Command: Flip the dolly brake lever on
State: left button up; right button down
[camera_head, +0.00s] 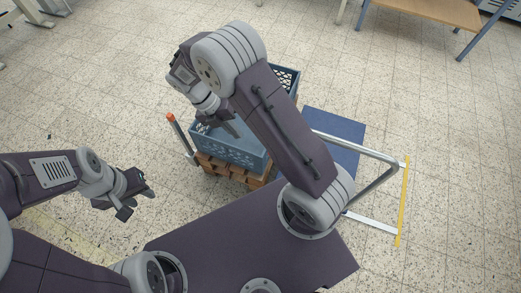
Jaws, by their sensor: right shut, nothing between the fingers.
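The dolly has a blue deck (345,132) and a bent metal tube handle (380,178) on its right side. The brake lever (182,138) is a grey rod with an orange tip, at the dolly's left side. It leans up and to the left. My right gripper (234,130) is shut and empty, over the blue crate and to the right of the lever, apart from it. My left gripper (138,203) is open and empty, below and left of the lever over the floor. My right arm hides part of the crate and deck.
A blue-grey crate (235,150) sits on brown blocks (228,172) on the dolly. A wooden table (435,12) stands at the top right. The tiled floor left of the lever is clear.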

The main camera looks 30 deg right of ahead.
jog(key=s+d+f+b, duration=0.2)
jog(key=s+d+f, duration=0.3)
jog(key=f, duration=0.3)
jog(key=shift+s+d, duration=0.15)
jog(key=shift+d, duration=0.6)
